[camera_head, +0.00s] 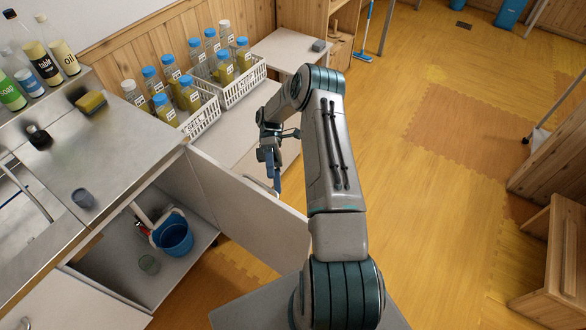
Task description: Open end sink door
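The pale door (235,205) at the right end of the sink cabinet stands open and swung outward, and its inner face shows. The cabinet interior (110,262) under the metal sink counter (125,150) is exposed. My gripper (272,178) points down on the far side of the door, near the middle of its top edge. The fingers look narrow and dark blue. I cannot tell whether they touch the door or whether they are open, since the view is small and the door may hide the tips.
White crates (242,88) of blue-capped bottles stand behind. A yellow sponge (91,103) and small cups are on the counter. Another pale panel (75,305) is at lower left.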

